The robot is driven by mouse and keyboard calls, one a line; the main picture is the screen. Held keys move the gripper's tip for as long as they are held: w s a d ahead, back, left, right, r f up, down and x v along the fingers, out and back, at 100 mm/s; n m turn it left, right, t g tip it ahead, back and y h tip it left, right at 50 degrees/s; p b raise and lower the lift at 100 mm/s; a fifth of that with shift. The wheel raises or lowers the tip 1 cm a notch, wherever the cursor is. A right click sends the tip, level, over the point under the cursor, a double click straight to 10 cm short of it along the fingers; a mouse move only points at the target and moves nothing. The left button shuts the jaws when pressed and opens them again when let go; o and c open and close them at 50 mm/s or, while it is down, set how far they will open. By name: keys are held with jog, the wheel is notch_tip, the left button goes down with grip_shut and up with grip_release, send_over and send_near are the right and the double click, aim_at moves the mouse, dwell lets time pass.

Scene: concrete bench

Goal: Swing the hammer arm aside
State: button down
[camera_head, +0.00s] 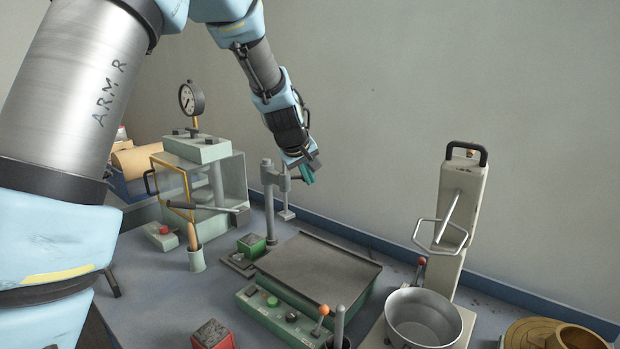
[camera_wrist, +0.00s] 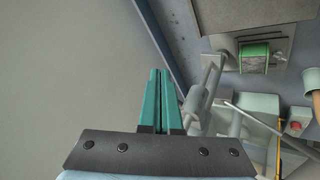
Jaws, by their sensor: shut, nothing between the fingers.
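The hammer arm (camera_head: 283,180) is a short grey bar near the top of an upright grey post (camera_head: 271,216). A thin rod with a flat foot (camera_head: 286,214) hangs from it. My gripper (camera_head: 308,174) has teal fingers, shut and empty, just right of the arm's outer end in the head view. In the wrist view the shut fingers (camera_wrist: 160,72) point up the picture, and grey parts of the hammer stand (camera_wrist: 212,72) show close on their right. I cannot tell whether they touch. A green block (camera_head: 251,245) sits on the plate at the post's foot; it also shows in the wrist view (camera_wrist: 254,57).
A press with a dial gauge (camera_head: 192,98) and yellow-framed door stands left of the post. A flat grey table unit (camera_head: 320,268) with a control panel lies in front. A mixer bowl (camera_head: 423,318) and its tall stand are at right. The wall is close behind.

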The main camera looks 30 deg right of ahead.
jog(key=s+r+b, duration=0.1)
jog(key=s+r, duration=0.4)
jog(key=r, duration=0.3)
jog(key=shift+s+d, duration=0.35)
jog(key=shift+d, duration=0.05)
jog(key=w+a+f+y, duration=0.2)
jog(key=a+f, duration=0.2)
jog(key=a, duration=0.7)
jog(key=w+a+f+y, duration=0.1)
jog(key=a+f, duration=0.2)
jog(key=a, duration=0.8)
jog(key=s+a+f+g, duration=0.1)
jog(key=s+a+f, duration=0.1)
jog(key=a, duration=0.5)
jog(key=s+a+f+g+y, duration=0.1)
jog(key=s+a+f, duration=0.2)
jog(key=s+a, duration=0.2)
jog(key=s+a+f+g+y, duration=0.1)
jog(key=s+a+f, duration=0.2)
jog(key=a, duration=0.6)
jog(key=shift+s+a, duration=0.2)
jog(key=shift+s, duration=0.45)
